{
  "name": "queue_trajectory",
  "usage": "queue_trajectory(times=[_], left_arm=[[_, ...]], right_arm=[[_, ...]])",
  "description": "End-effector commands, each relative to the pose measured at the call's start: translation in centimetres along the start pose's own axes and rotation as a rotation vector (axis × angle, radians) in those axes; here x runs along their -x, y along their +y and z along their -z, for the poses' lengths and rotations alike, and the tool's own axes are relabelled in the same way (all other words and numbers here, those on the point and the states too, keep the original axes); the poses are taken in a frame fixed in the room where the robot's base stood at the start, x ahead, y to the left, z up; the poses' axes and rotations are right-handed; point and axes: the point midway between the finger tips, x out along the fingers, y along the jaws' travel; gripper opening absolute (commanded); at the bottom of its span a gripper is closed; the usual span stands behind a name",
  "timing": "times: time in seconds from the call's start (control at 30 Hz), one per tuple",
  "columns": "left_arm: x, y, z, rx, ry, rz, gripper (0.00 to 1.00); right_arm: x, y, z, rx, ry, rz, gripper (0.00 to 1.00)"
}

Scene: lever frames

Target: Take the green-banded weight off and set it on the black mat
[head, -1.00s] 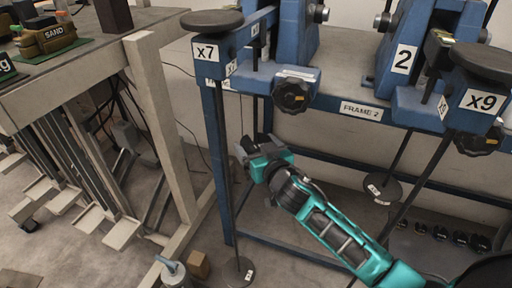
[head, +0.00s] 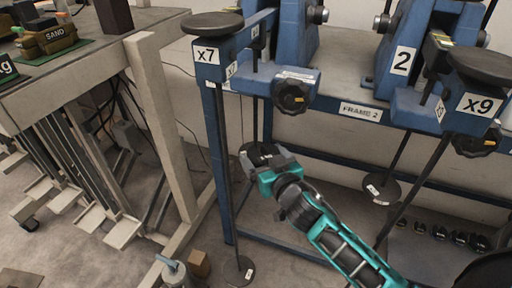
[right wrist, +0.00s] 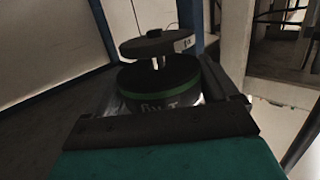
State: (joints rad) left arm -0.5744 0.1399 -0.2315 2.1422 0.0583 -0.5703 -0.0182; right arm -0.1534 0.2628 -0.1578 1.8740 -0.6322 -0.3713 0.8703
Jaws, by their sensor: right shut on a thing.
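The green-banded weight (right wrist: 160,84) is a black cylinder with a green band, in the right wrist view between the jaws of my right gripper (head: 262,158). The gripper is shut on it. A dark disc with a small pale label (right wrist: 157,43) shows just beyond the weight, with a short bright stem under it. I cannot tell whether the weight touches that stem. In the head view the gripper is below the x7 arm of the blue frame, and the weight is mostly hidden. I cannot make out the black mat. My left gripper is not in view.
The blue frame (head: 210,140) has rods and low rails around my right arm. One hanger disc (head: 240,270) hangs low at its left, another (head: 382,190) at right. A tray (head: 405,240) of several black weights is at right. A table (head: 100,60) with a sand bag stands left.

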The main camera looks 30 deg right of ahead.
Motion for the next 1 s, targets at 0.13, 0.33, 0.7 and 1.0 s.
queue_trajectory(times=[0.13,0.33,0.7,1.0], left_arm=[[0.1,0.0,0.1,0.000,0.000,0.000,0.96],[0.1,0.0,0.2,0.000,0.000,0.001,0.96],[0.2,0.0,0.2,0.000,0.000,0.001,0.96],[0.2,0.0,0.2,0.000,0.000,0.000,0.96]], right_arm=[[0.6,-0.1,0.3,-0.001,0.009,0.002,0.27],[1.5,0.0,0.2,-0.002,0.009,0.002,0.27],[2.6,0.0,0.1,0.000,0.010,0.002,0.27],[2.6,0.0,0.1,0.000,0.010,0.002,0.27]])
